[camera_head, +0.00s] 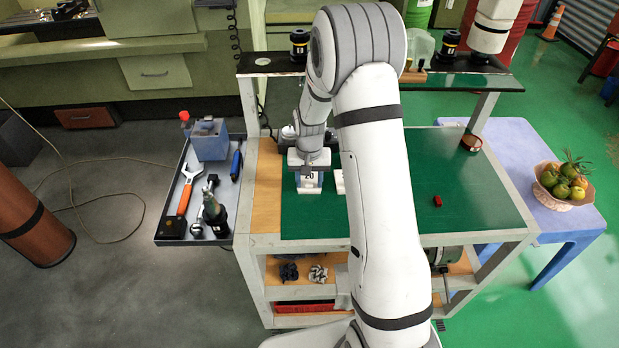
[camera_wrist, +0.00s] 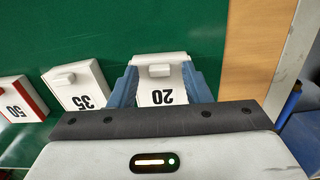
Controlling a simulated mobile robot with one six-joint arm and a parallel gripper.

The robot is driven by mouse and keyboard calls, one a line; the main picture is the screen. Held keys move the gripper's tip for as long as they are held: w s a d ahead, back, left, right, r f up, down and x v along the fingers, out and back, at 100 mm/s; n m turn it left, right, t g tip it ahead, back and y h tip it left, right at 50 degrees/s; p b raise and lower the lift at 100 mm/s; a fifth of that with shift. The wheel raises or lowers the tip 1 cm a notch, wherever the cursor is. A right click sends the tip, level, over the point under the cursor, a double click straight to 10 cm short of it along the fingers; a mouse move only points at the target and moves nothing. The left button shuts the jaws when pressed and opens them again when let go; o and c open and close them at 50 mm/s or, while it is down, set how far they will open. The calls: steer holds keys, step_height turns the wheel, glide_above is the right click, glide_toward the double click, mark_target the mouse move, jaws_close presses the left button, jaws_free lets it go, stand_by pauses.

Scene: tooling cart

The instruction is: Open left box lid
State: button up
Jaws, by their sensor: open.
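The left box (camera_head: 309,183) is white, marked 20, and stands on the green cart top below my gripper (camera_head: 309,168). In the wrist view, its white lid (camera_wrist: 172,59) has a small raised tab (camera_wrist: 160,71) and looks closed. My gripper's blue fingers (camera_wrist: 159,69) are open, one on each side of this box. I cannot tell whether they touch it. A second white box, marked 35 (camera_wrist: 80,88), stands beside it, and a box marked 50 (camera_wrist: 22,98) with a red edge is farther left. In the head view my arm hides most of these two.
A tool tray (camera_head: 168,236) with a wrench (camera_head: 190,183) and a blue bin (camera_head: 209,142) hangs left of the cart. A shelf (camera_head: 460,82) runs along the back.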

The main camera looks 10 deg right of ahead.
jaws_close()
stand_by(0.4)
